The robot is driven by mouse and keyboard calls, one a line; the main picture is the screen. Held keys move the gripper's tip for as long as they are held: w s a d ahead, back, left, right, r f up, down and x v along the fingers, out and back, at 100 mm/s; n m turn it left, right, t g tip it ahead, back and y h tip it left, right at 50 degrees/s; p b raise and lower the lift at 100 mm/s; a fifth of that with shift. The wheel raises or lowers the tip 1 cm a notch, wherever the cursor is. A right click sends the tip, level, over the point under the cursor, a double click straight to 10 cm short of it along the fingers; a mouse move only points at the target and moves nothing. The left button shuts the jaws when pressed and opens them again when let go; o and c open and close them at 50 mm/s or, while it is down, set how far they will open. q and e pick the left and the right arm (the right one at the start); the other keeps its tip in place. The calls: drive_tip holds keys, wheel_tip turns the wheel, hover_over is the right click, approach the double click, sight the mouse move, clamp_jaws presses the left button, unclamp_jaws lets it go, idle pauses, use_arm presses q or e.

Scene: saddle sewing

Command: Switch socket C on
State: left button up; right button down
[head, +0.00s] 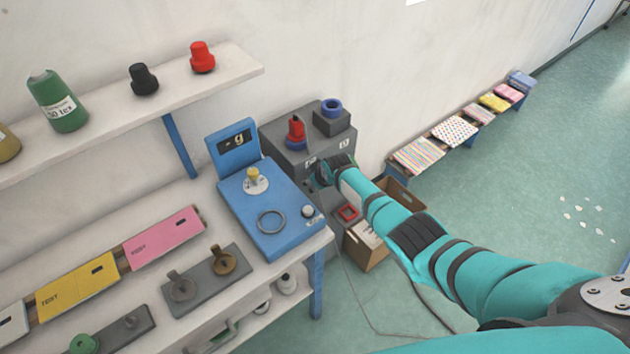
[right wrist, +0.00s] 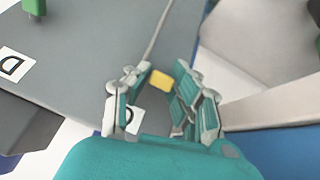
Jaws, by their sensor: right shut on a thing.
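A dark grey box (head: 287,148) stands against the wall behind the blue scale, with small white letter labels. My right gripper (head: 320,174) is at the front of this box in the head view, and it hides what it holds there. In the right wrist view, the right gripper (right wrist: 160,84) has a small yellow piece (right wrist: 161,81) between its fingertips. A label that looks like C (right wrist: 133,115) is beside the fingers, partly hidden. A D label (right wrist: 11,66) and a green piece (right wrist: 34,6) are on the grey surface to the left. My left gripper is not in view.
A blue scale (head: 262,221) with a metal ring stands on the bench, left of my right gripper. A red knob-shaped piece (head: 296,132) and a blue ring (head: 331,107) sit on the grey box. A cardboard box (head: 372,254) is on the floor below my forearm.

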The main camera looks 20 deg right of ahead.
drive_tip(key=c, duration=1.2)
unclamp_jaws()
drive_tip(key=shift+o, duration=0.2)
drive_tip(key=shift+r, duration=0.15)
drive_tip(key=v, duration=1.1)
drive_tip(key=shift+s+r, duration=0.2)
drive_tip(key=shift+s, duration=0.15)
